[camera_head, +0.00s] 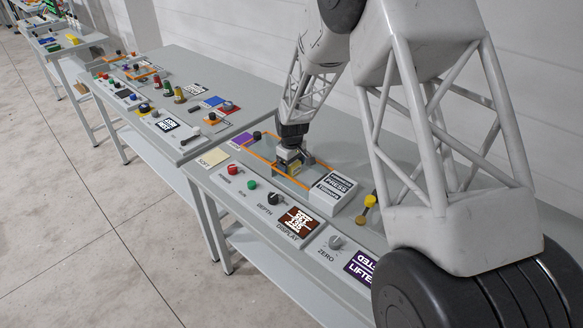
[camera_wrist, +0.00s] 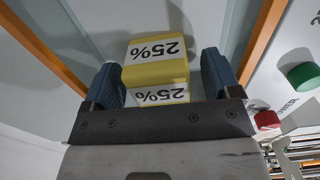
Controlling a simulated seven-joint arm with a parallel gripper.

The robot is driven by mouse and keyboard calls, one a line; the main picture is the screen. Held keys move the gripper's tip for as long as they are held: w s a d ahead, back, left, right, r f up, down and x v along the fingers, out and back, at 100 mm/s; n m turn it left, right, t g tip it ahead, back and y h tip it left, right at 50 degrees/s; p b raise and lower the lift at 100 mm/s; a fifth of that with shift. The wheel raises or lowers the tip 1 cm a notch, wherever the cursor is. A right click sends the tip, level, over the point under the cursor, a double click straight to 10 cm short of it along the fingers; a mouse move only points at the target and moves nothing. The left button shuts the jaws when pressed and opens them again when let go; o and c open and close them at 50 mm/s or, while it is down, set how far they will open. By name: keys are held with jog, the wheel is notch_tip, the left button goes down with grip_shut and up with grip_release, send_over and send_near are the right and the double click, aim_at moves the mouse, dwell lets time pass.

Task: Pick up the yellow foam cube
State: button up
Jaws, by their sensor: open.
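The yellow foam cube (camera_wrist: 156,73) has white labels reading "25%" on two faces. In the wrist view it sits between the two blue fingers of my gripper (camera_wrist: 160,65). A narrow gap shows between the cube and the right finger; the left finger is very close to its side, and I cannot tell whether they touch. My gripper is open. In the head view my gripper (camera_head: 288,158) is down low over the orange-framed area of the grey bench, and the cube is mostly hidden by it.
Orange rails (camera_head: 262,158) border the area around my gripper. A white-labelled press block (camera_head: 333,195) stands close to the right. Red button (camera_head: 232,169), green button (camera_head: 251,184) and black depth knob (camera_head: 274,199) line the front panel. A yellow-topped part (camera_head: 370,201) stands further right.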

jog(key=shift+f, duration=0.45)
jog(key=c, duration=1)
jog(key=shift+r, duration=0.1)
jog(key=shift+s+d+r, duration=0.35)
jog(key=shift+r, duration=0.15)
jog(key=s+d+r, duration=0.2)
jog(key=s+d, duration=0.1)
jog(key=s+d+r, duration=0.2)
jog(key=s+d, duration=0.1)
jog(key=s+d+r, duration=0.2)
jog(key=s+d, duration=0.1)
jog(key=shift+s+d+r, duration=0.1)
jog(key=shift+r, duration=0.3)
